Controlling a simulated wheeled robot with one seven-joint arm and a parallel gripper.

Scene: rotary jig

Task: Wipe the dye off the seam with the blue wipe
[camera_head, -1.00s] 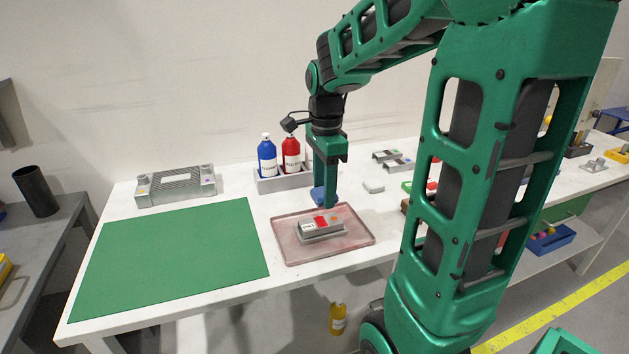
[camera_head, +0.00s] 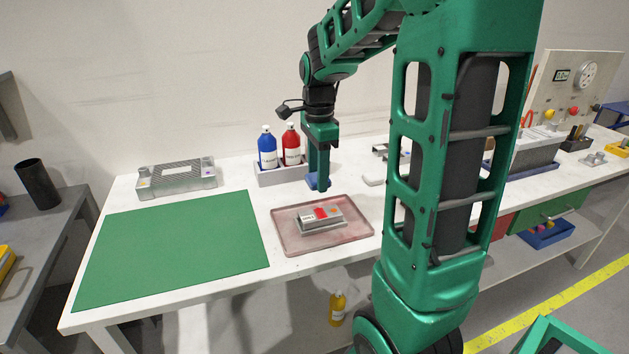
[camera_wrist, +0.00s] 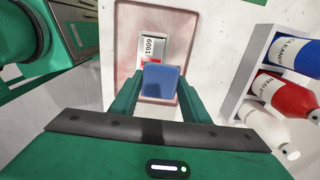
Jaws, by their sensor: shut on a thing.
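My gripper (camera_head: 318,187) is shut on the blue wipe (camera_wrist: 160,81), which shows between the fingertips in the wrist view. In the head view the wipe (camera_head: 311,181) is partly hidden by the fingers. The gripper is above the table, behind the tray and apart from it. The grey metal part (camera_head: 320,220) lies in the pinkish tray (camera_head: 290,246). A red patch of dye (camera_head: 322,213) shows on its top. In the wrist view the part (camera_wrist: 152,47) is marked 6061, and the wipe covers some of it. The seam itself is too small to make out.
A holder (camera_head: 280,177) with a blue bottle (camera_head: 267,150) and a red bottle (camera_head: 291,147) stands behind the tray, left of my gripper. A green mat (camera_head: 175,250) lies bare at left, with a grey fixture (camera_head: 177,180) behind it.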

